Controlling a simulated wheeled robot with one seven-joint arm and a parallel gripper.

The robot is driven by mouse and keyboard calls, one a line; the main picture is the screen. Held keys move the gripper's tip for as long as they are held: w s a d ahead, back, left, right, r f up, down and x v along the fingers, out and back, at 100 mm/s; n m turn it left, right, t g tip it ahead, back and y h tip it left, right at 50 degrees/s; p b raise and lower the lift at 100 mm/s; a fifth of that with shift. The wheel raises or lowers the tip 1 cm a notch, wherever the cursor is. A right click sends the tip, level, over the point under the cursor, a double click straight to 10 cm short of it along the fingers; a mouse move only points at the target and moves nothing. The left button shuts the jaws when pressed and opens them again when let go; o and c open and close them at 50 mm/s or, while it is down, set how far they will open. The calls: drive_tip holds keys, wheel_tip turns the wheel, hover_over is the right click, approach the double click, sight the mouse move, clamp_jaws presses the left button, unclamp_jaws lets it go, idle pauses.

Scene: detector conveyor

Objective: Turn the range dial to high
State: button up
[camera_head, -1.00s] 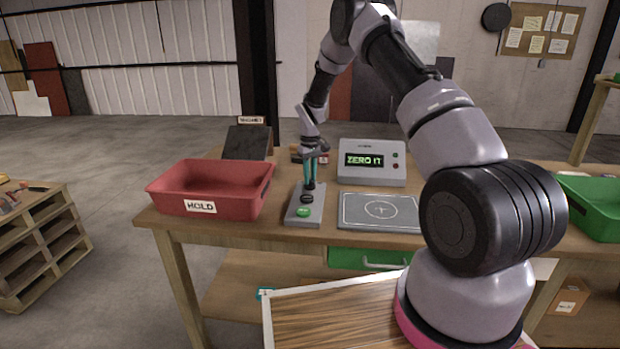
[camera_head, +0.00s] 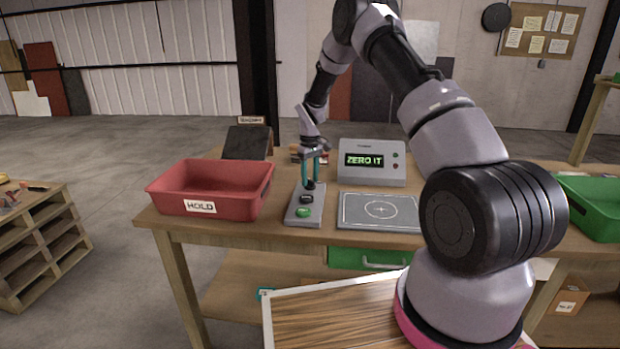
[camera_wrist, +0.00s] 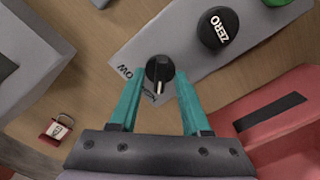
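The range dial (camera_wrist: 160,71) is a black knob on a grey control strip (camera_wrist: 115,62). Its pale pointer line points down in the wrist view, towards a partly hidden label. Another label, seemingly "LOW" with its start unclear, lies left of the knob. My gripper (camera_wrist: 158,80) is open, with one teal finger on each side of the knob and gaps to both. In the head view my gripper (camera_head: 310,168) is over the back end of the strip (camera_head: 291,219).
A black ZERO button (camera_wrist: 218,28) and a green button (camera_head: 303,212) share the strip. A red HOLD bin (camera_head: 165,196) stands left, a flat plate (camera_head: 350,215) right. A display box (camera_head: 372,176) reading "ZERO IT" is behind.

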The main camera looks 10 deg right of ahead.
wheel_tip(320, 180, up, 11)
idle(0.7)
drive_tip(key=shift+f, duration=0.1)
wheel_tip(320, 180, up, 13)
drive_tip(key=m+t, duration=0.2)
hover_over(310, 180)
drive_tip(key=s+d, duration=0.2)
drive_tip(key=s, duration=0.3)
drive_tip(key=s+d+r+m+t+y, duration=0.1)
drive_tip(key=s+d+r+m, duration=0.15)
drive_tip(key=s+r, duration=0.95)
drive_tip(key=s+r+m+t, duration=0.2)
drive_tip(key=s, duration=0.9)
drive_tip(key=s+d+r+m+t+y, duration=0.1)
drive_tip(key=s+r+m+t, duration=0.1)
drive_tip(key=s, duration=1)
drive_tip(key=shift+d+m, duration=0.2)
drive_tip(key=shift+m, duration=0.45)
